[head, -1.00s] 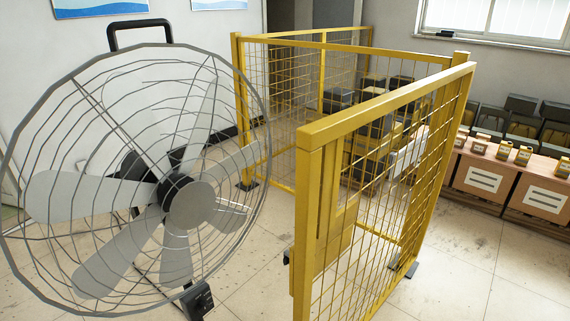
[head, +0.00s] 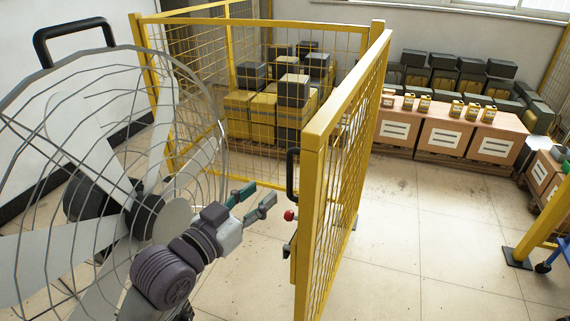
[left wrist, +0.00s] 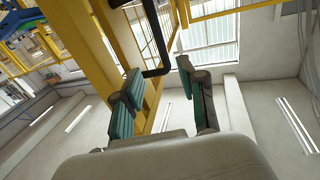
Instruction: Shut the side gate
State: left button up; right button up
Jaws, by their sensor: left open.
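The side gate (head: 345,165) is a yellow frame with wire mesh, standing open at an angle in the middle of the head view. A black handle (head: 291,175) sticks out from its near post, with a red knob (head: 290,215) below it. My left gripper (head: 258,197) has teal-padded fingers, spread and empty, a little left of the handle and pointing toward it. In the left wrist view, the open fingers (left wrist: 158,85) have the black handle (left wrist: 160,45) seen beyond and between them, beside the yellow post (left wrist: 105,45). Contact is not visible. My right gripper is not in view.
A large grey fan (head: 100,180) stands at the left, overlapping my left arm in the picture. Behind the yellow fence (head: 200,21) are stacked boxes (head: 240,112). Cartons (head: 447,137) line the back wall. The floor (head: 430,240) right of the gate is clear.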

aim_at(288, 170)
pick_arm(q)
jog(key=p+x, duration=0.2)
jog(key=x, duration=0.8)
jog(key=shift+w+d, duration=0.35)
jog(key=shift+w, duration=0.3)
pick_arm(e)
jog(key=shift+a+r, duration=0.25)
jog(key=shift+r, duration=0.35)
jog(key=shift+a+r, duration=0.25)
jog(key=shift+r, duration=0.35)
pick_arm(q)
jog(key=shift+c, duration=0.3)
grip_shut()
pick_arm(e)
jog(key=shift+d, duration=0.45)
